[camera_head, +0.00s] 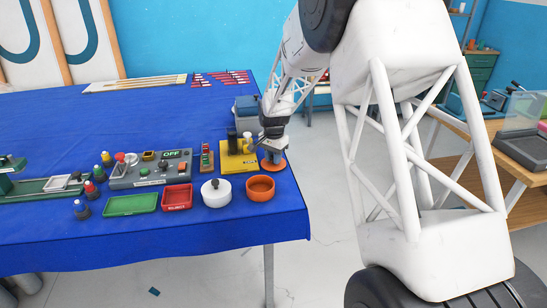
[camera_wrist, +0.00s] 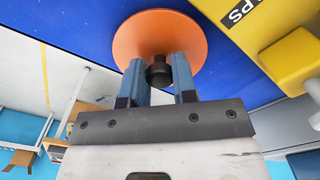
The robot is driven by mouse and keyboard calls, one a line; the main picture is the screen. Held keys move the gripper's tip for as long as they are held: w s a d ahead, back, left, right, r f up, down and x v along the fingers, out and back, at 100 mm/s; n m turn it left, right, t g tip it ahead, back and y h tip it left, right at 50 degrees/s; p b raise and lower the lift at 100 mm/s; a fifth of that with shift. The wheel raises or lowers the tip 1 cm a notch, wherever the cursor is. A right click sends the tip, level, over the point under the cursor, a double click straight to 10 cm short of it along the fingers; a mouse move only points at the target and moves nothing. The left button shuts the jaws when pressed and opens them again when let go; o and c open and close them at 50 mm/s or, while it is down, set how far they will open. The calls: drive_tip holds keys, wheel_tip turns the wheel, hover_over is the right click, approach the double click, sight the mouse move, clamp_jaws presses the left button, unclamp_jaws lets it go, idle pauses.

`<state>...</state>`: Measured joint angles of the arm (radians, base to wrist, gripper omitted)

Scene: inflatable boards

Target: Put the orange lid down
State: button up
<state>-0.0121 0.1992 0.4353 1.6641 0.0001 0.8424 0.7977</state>
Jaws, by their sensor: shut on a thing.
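The orange lid (camera_wrist: 160,30) is a flat round disc with a dark knob (camera_wrist: 158,74). In the wrist view my gripper (camera_wrist: 160,72) is shut on the knob, one finger on each side. In the head view the orange lid (camera_head: 273,163) is under my gripper (camera_head: 273,150), over the right part of the blue table, behind an orange bowl. Whether the lid touches the cloth I cannot tell. The orange bowl (camera_head: 260,188) is open at the top, near the table's front right corner.
A yellow block (camera_head: 238,156) is just left of the lid. The blue table's (camera_head: 290,215) right edge is close to the lid.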

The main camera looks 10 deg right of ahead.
drive_tip(key=shift+f, duration=0.1)
drive_tip(key=o, duration=0.9)
wheel_tip(320, 180, up, 12)
idle(0.4)
idle(0.4)
